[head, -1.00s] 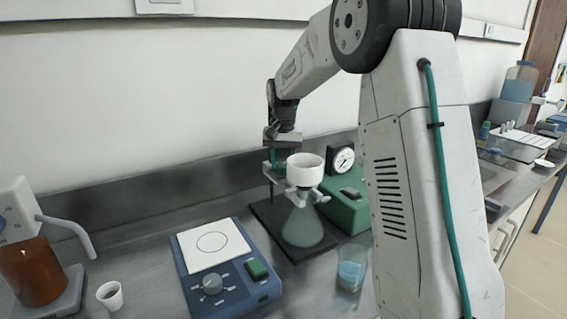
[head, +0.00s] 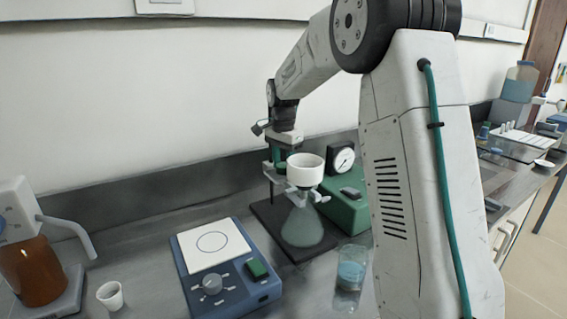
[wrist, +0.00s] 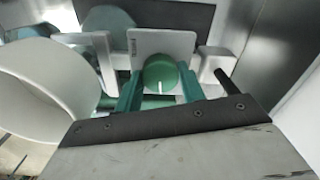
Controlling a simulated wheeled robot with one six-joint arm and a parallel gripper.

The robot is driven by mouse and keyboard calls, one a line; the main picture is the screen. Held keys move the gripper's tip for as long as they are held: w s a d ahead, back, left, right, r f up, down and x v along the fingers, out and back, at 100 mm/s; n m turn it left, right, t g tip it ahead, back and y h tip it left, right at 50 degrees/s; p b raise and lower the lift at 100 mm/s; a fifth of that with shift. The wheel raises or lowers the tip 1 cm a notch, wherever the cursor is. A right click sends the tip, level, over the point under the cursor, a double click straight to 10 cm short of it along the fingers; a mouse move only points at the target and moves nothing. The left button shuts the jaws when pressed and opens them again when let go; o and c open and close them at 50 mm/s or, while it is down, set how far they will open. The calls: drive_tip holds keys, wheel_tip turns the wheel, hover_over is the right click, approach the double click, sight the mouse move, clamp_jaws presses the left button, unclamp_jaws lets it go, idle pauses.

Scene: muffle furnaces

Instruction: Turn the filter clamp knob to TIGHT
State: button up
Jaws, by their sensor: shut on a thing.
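The green clamp knob (wrist: 160,76) has a white pointer line, which points toward the bottom of the wrist picture. It sits on a white plate (wrist: 180,40) with small lettering at its left that I cannot read for sure. My gripper (wrist: 160,84) is shut on the knob, with a green finger on each side. In the head view my gripper (head: 277,160) is behind the white funnel (head: 305,168), at the clamp on the stand. The knob is hidden there. The funnel sits upright on a glass flask (head: 302,226).
A green box (head: 345,205) with a round gauge (head: 341,158) stands right of the flask. A blue hotplate (head: 225,270), a small white cup (head: 110,295) and a beaker of blue liquid (head: 351,272) stand in front. The wall is close behind.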

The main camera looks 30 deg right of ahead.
sight(283, 165)
drive_tip(key=shift+w+r, duration=0.1)
idle(0.3)
drive_tip(key=o, duration=1)
drive_tip(key=shift+r, duration=3.85)
drive_tip(key=s+a+r+n, duration=0.2)
drive_tip(key=s+a+n, duration=0.25)
drive_tip(key=s, duration=0.55)
drive_tip(key=s+a+r+n, duration=0.25)
drive_tip(key=s+a, duration=0.25)
drive_tip(key=s, duration=0.6)
drive_tip(key=s+a+f+n, duration=0.1)
drive_tip(key=s+f+n, duration=0.1)
drive_tip(key=s, duration=0.4)
drive_tip(key=s+a+f+n+t, duration=0.1)
drive_tip(key=s+a+f+n, duration=0.1)
drive_tip(key=s, duration=0.4)
drive_tip(key=s+a+f+n, duration=0.1)
drive_tip(key=s+f+n, duration=0.2)
drive_tip(key=s, duration=0.3)
drive_tip(key=shift+s+a+f+n, duration=0.2)
drive_tip(key=shift+s+f+n, duration=0.15)
drive_tip(key=shift+f, duration=0.2)
